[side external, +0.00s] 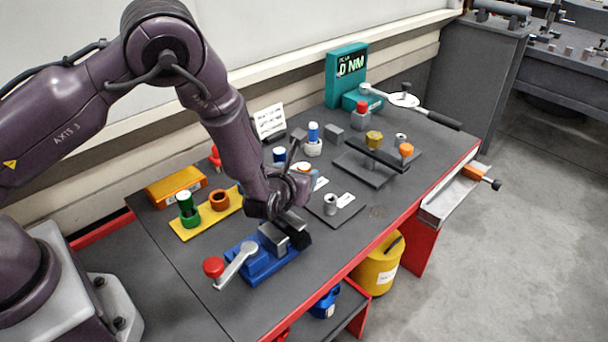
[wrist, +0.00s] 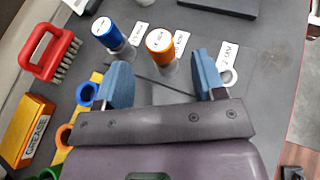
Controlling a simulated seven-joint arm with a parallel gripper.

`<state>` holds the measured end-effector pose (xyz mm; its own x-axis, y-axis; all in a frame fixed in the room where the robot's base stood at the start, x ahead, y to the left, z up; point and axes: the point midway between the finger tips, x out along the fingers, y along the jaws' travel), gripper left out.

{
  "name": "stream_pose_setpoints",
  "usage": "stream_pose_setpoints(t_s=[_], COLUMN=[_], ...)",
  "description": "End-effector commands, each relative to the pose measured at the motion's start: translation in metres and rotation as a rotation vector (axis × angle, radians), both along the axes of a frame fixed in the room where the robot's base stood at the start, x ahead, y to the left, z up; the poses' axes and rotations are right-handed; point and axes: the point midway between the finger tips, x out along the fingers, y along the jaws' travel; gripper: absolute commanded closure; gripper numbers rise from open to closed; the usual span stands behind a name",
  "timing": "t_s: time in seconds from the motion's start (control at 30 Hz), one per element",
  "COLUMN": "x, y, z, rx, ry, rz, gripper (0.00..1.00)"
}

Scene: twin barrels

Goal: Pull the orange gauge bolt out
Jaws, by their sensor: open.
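The orange-topped gauge bolt (wrist: 160,42) stands upright in the wrist view, with a grey lower part below its orange cap. A label tag lies beside it. In the side view it is mostly hidden behind my wrist, with a bit of orange (side external: 304,167) showing. My gripper (wrist: 162,72) is open, with one blue-grey finger on each side of the picture. The bolt appears just beyond the gap between the fingers, and nothing is held. Whether a finger touches it cannot be told.
A blue-topped bolt (wrist: 107,32) stands close left of the orange one. A red brush (wrist: 48,52) and an orange grease box (wrist: 24,130) lie further left. A blue clamp fixture (side external: 255,264) stands at the table's front.

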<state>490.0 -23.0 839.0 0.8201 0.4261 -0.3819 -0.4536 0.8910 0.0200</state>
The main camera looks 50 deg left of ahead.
Motion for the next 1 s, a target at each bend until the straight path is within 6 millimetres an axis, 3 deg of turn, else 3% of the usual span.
stream_pose_setpoints(t_s=[0.17, 0.43, 0.73, 0.77, 1.0], x=[0.01, 0.041, 0.047, 0.047, 0.047], y=[0.006, 0.021, 0.024, 0.024, 0.023], z=[-0.005, -0.021, -0.023, -0.023, -0.023], rx=[0.0, -0.001, 0.0, -0.001, -0.001], ry=[0.001, 0.001, 0.001, 0.0, 0.0], rz=[0.002, 0.001, 0.0, 0.0, 0.0], gripper=[0.37, 0.37, 0.37, 0.39, 0.94])
